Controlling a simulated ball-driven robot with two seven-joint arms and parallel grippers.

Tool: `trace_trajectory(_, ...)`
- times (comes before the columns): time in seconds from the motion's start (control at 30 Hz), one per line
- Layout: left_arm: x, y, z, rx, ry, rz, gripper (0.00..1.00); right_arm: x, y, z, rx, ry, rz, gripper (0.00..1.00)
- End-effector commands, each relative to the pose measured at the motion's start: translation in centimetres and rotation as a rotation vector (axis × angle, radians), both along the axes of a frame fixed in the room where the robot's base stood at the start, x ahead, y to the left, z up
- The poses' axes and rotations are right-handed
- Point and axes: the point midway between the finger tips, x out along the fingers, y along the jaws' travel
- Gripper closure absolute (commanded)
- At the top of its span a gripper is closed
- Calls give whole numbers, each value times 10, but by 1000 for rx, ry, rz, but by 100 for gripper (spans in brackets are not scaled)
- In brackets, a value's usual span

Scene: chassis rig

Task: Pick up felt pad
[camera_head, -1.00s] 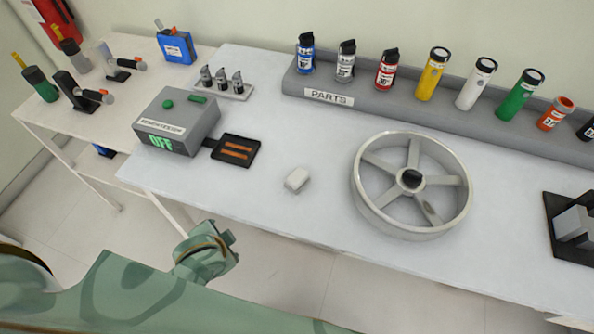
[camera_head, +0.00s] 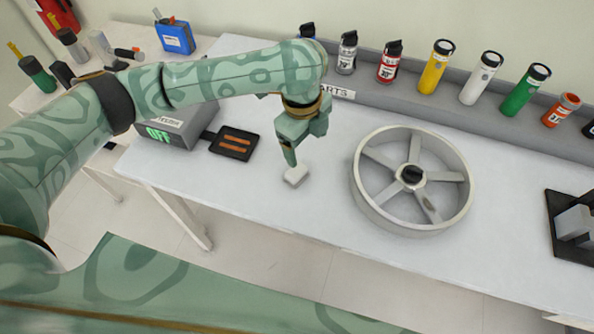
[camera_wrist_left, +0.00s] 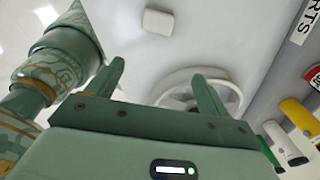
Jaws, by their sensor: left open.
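The felt pad (camera_head: 296,176) is a small off-white block lying on the white table, left of the wheel. My left gripper (camera_head: 291,158) is just above and behind it in the head view, fingers pointing down, and nothing shows between them. In the left wrist view the fingers (camera_wrist_left: 160,82) are spread apart and the pad (camera_wrist_left: 158,21) lies beyond them near the top edge, apart from both. My right gripper is not in view.
A grey spoked wheel (camera_head: 412,178) lies close to the right of the pad. A grey parts rack (camera_head: 428,95) with several cylinders runs along the back. The table in front of the pad is clear.

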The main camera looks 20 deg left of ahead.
Motion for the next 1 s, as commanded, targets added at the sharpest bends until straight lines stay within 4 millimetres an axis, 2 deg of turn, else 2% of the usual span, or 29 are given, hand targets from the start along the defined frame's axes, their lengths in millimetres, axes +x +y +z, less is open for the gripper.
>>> trace_trajectory(0.03,7,12,10,35,9,-8,20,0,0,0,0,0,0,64)
trace_trajectory(0.13,10,26,20,73,37,-16,20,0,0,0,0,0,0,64)
trace_trajectory(0.23,11,31,14,85,51,-18,20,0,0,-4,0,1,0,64)
trace_trajectory(0.6,10,29,-72,82,54,-18,20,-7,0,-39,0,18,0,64)
trace_trajectory(0.7,10,28,-84,81,52,-18,20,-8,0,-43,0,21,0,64)
trace_trajectory(0.87,10,28,-91,81,50,-19,20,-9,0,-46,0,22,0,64)
trace_trajectory(1.0,9,25,-109,81,52,-18,20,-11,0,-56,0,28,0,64)
